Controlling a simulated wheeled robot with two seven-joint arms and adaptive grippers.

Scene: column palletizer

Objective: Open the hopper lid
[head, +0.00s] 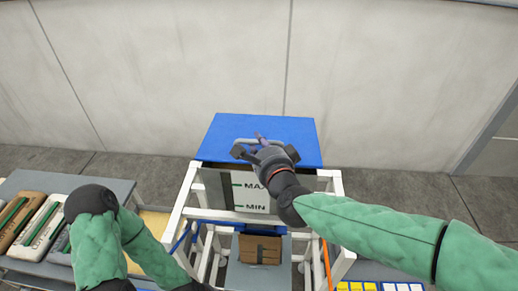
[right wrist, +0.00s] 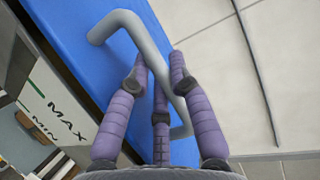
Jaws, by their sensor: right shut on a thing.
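The blue hopper lid (head: 222,133) lies on top of the white-framed hopper, in the middle of the head view. Its grey bar handle (right wrist: 140,38) crosses the right wrist view diagonally. My right gripper (head: 262,146) is at this handle, its purple fingers on both sides of the bar and shut on it. The hopper front (head: 249,195) shows MAX and MIN marks below the lid. I cannot tell whether the lid is slightly raised. My left arm comes in at the lower left; its gripper is out of view.
A grey table (head: 117,186) with several packed bags (head: 38,228) stands at the left. A brown carton (head: 260,249) sits low inside the frame below the hopper. A pale wall (head: 380,70) stands behind. Yellow and white cards (head: 387,286) lie at the bottom right.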

